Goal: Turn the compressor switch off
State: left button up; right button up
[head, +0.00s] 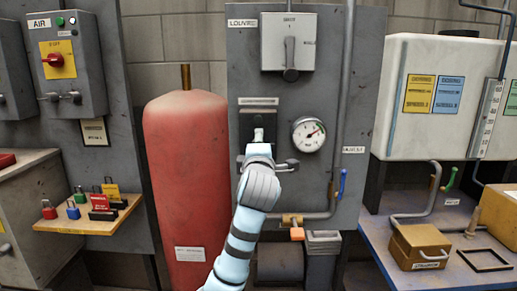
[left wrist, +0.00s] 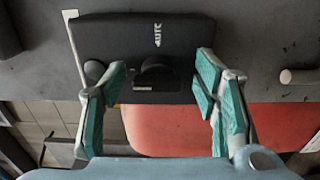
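The compressor switch is a black box (head: 258,102) on the grey panel, right of the red tank (head: 186,165). In the left wrist view the box (left wrist: 110,45) shows the letters AUTO and a dark knob (left wrist: 155,72). The knob's exact setting is hard to read. My left gripper (left wrist: 160,80) is open, with a teal-padded finger on each side of the knob and gaps between. In the head view my left gripper (head: 266,160) is in front of the box's lower part and hides some of it. My right gripper is not in view.
A pressure gauge (head: 308,134) and a vertical pipe (head: 343,100) are right of the switch. The LOUVRE box (head: 288,42) with a lever is above. An AIR box (head: 72,62) with a red knob and a shelf of padlocks (head: 90,222) are at left.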

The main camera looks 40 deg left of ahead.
pick_arm(q)
jog(key=v, duration=1.2)
